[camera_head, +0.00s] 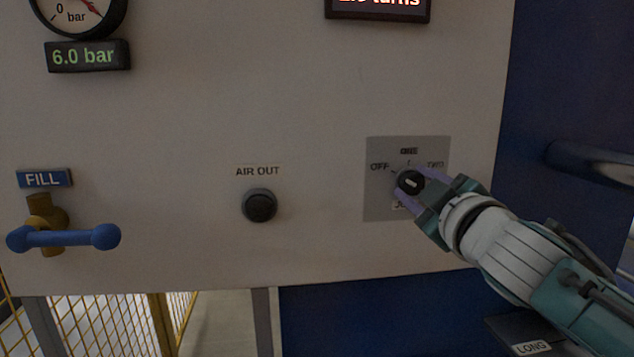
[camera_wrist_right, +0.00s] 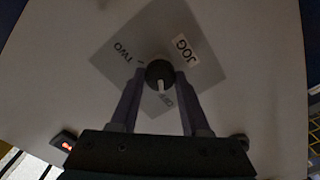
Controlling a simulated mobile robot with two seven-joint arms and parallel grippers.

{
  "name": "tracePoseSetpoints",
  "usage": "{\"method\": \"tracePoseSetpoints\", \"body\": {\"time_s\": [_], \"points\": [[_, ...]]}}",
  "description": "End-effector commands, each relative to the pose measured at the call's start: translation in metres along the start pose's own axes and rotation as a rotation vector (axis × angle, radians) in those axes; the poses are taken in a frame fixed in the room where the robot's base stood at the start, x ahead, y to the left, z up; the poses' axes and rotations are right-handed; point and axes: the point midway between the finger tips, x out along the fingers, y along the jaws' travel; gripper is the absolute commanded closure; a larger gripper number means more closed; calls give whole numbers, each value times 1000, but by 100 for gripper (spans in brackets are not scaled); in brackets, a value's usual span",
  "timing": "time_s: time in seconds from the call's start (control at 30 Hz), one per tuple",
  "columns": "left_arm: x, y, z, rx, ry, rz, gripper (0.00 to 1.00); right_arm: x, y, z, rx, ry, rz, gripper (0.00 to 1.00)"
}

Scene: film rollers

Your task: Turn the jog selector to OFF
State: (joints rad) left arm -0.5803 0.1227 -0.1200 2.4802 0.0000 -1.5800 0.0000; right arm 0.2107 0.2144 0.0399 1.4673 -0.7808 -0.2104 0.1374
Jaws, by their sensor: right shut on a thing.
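The jog selector is a round black knob (camera_head: 410,182) with a white pointer mark, on a grey plate (camera_head: 378,205) on the panel. OFF is printed to its upper left, a blurred label above it, and TWO to its upper right. My right gripper (camera_head: 411,180) has its purple fingers on either side of the knob, shut on it. In the right wrist view the knob (camera_wrist_right: 160,73) sits between the fingertips. Its white mark points down, roughly towards the OFF lettering; I cannot tell if it lines up exactly. My left gripper is not in view.
A blue FILL valve handle (camera_head: 63,238) sits at the far left, below a pressure display (camera_head: 88,56) reading 6.0 bar. The panel between button and plate is clear.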

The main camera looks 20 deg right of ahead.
Motion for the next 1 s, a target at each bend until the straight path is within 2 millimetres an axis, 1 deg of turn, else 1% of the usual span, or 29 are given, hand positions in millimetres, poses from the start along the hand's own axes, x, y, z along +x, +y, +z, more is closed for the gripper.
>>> {"method": "tracePoseSetpoints", "body": {"time_s": [0.3, 0.33, 0.57, 0.6, 0.87, 1.0], "points": [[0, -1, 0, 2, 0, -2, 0, 0, 0, -1, -6, 2, 1, 100], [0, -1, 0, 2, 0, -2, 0, 0, 0, -1, -6, 3, 1, 52], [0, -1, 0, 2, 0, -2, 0, 0, 0, 0, -4, 1, 0, 26], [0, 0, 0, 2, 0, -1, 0, 0, 0, 0, -4, 1, 0, 24], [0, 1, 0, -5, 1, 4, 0, -2, 0, 0, -3, 0, 0, 24], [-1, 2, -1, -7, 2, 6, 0, -14, 0, 0, -3, 0, -1, 24]]}}
